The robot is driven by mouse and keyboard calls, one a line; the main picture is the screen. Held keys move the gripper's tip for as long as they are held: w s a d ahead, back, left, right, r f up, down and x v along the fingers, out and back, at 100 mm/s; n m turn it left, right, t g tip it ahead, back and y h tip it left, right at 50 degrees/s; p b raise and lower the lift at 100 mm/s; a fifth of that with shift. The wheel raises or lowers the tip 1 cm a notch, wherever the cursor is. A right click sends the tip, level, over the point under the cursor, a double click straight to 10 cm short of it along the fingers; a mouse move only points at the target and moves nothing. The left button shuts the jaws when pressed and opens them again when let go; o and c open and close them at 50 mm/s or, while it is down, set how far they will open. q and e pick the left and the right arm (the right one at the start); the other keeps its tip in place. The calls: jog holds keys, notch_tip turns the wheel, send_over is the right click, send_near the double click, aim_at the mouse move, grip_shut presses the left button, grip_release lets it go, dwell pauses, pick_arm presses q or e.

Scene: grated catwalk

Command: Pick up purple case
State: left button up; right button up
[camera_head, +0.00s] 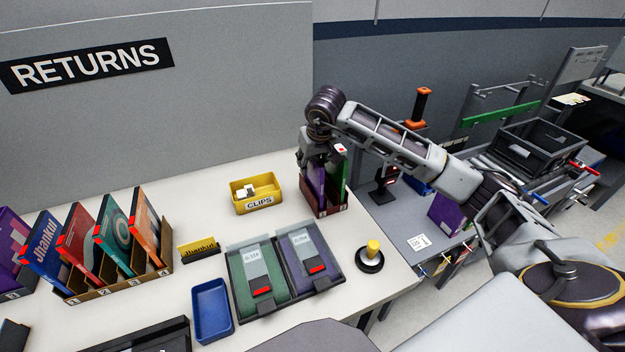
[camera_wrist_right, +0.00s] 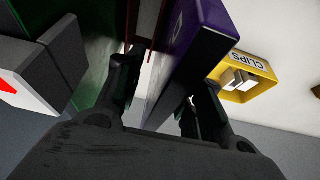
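A purple case (camera_head: 316,181) stands upright beside a green case (camera_head: 339,172) in a dark red holder (camera_head: 328,209) at the back right of the table. My right gripper (camera_head: 322,160) points down over the holder. In the right wrist view its fingers (camera_wrist_right: 166,80) straddle the purple case (camera_wrist_right: 192,48), one finger on each side. A gap shows between the left finger and the case, so the gripper looks open. The green case (camera_wrist_right: 88,50) is beyond that left finger. The purple case's lower part is hidden in the holder. My left gripper is not in view.
A yellow clips bin (camera_head: 256,208) sits left of the holder. A tray (camera_head: 238,306) holds a green and a purple case nearer me. A black-and-yellow knob (camera_head: 370,258) stands right of it. Another purple case (camera_head: 446,214) is on the cart at right.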

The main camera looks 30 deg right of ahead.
jog(key=shift+f+b, duration=0.25)
jog(key=shift+b, duration=0.05)
dwell(0.6)
grip_shut()
dwell(0.4)
